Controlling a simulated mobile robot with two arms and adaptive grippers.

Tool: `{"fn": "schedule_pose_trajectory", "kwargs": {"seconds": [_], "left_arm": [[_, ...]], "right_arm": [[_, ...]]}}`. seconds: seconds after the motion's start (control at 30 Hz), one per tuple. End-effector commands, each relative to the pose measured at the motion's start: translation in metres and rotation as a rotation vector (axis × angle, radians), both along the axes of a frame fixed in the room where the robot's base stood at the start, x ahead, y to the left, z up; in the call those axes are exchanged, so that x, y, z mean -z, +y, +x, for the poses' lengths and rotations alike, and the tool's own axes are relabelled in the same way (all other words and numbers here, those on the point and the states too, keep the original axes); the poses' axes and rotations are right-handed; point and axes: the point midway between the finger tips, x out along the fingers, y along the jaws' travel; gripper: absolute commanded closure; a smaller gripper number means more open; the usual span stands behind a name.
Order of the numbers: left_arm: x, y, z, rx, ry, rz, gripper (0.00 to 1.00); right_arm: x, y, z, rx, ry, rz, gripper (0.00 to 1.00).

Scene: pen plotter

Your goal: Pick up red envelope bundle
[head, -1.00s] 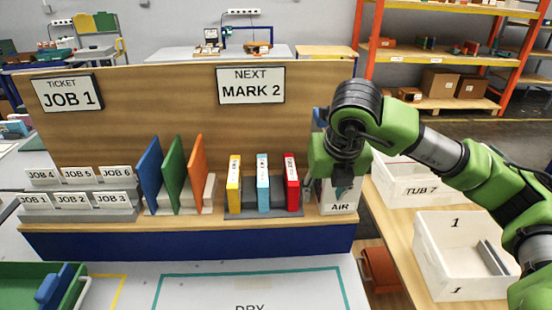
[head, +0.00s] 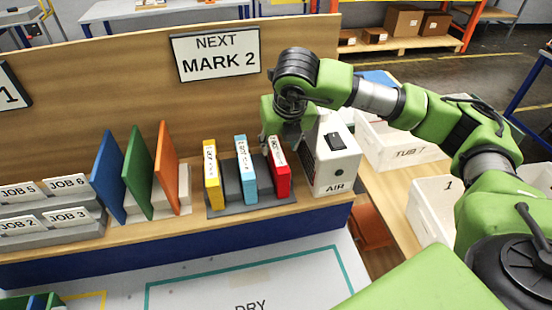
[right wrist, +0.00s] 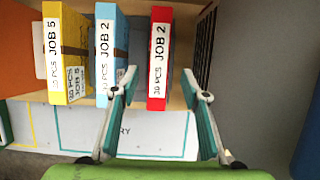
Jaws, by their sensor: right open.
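The red envelope bundle (head: 279,175) stands upright in a grey holder (head: 250,202) on the wooden shelf, at the right end of a row. In the right wrist view the red bundle (right wrist: 159,60) has a white label reading JOB 2. My right gripper (head: 284,132) is just above and behind the bundle in the head view. In the right wrist view my right gripper (right wrist: 162,82) is open, with one finger to each side of the red bundle. No contact with it is clear. My left gripper is not in view.
A light blue bundle (head: 245,172) and a yellow bundle (head: 212,175) stand left of the red one. A white AIR box (head: 338,165) stands close on its right. Blue, green and orange (head: 167,168) panels stand further left. A wooden back board (head: 120,75) rises behind.

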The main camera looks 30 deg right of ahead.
Motion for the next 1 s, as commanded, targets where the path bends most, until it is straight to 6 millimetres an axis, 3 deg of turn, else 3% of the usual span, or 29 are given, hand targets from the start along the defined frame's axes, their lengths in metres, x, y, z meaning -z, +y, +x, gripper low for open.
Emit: {"fn": "schedule_pose_trajectory", "kwargs": {"seconds": [0.37,0.5,0.63,0.93,1.0], "left_arm": [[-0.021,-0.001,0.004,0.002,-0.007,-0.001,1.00],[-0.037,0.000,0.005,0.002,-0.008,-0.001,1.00],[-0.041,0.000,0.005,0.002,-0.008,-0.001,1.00],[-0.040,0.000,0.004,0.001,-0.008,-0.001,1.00],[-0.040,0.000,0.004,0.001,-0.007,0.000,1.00]], "right_arm": [[0.031,-0.003,0.012,0.001,0.003,-0.001,0.58],[0.049,-0.004,0.018,0.001,0.003,-0.001,0.58],[0.066,-0.005,0.024,0.001,0.002,0.000,0.58],[0.073,-0.006,0.027,0.000,-0.001,0.000,0.58],[0.072,-0.006,0.026,0.000,-0.001,0.000,0.77]]}}
